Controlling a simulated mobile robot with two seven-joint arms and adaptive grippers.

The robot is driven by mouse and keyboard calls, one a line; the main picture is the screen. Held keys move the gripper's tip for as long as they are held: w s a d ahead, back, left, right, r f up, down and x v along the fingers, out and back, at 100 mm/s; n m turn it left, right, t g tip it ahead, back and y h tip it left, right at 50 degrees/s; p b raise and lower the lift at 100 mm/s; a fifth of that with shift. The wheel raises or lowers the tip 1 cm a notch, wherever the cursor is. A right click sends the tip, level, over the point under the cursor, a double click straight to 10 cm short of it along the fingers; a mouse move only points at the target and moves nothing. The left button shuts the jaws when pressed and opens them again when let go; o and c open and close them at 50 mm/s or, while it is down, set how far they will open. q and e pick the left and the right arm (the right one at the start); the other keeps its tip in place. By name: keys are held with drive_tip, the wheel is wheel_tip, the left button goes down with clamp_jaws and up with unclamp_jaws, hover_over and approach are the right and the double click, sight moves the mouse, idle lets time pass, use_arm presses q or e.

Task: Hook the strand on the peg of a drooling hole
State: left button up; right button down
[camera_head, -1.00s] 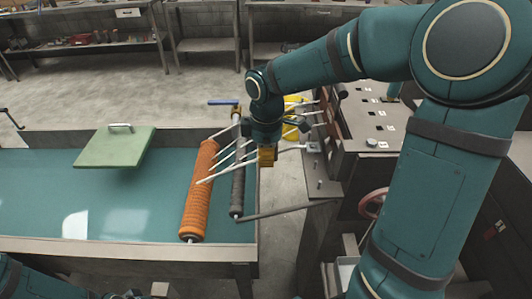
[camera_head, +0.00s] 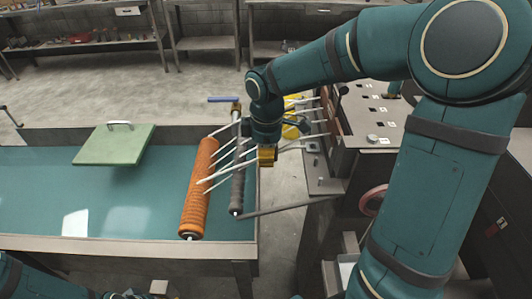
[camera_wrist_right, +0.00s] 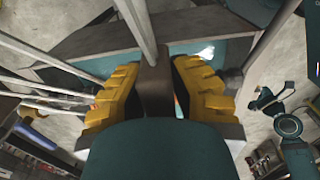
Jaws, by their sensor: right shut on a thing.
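Several pale strands (camera_head: 221,173) run from the ribbed orange roller (camera_head: 198,190) toward the machine with holes and pegs (camera_head: 345,133) on the right. My right gripper (camera_head: 267,157) is over the gap between the table and the machine, among the strands. In the right wrist view its yellow fingers are shut on a dark brown block (camera_wrist_right: 155,75), with a pale strand (camera_wrist_right: 135,25) rising just beyond it. Whether that strand joins the block is unclear. Which peg lies nearest is hidden by my arm. My left gripper (camera_head: 128,295) is only partly visible at the bottom edge; its jaws are unclear.
A dark roller (camera_head: 238,185) stands right of the orange one on the teal table (camera_head: 120,215). A green lidded panel (camera_head: 115,147) lies at its back. A grey bar (camera_head: 285,207) reaches from the roller to the machine. A yellow object (camera_head: 292,130) is behind my right gripper.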

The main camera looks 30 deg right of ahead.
drive_tip(key=shift+f, duration=0.2)
drive_tip(key=c, duration=0.9)
unclamp_jaws()
drive_tip(key=shift+o, duration=0.2)
wheel_tip(320, 180, up, 12)
drive_tip(key=shift+r, duration=0.1)
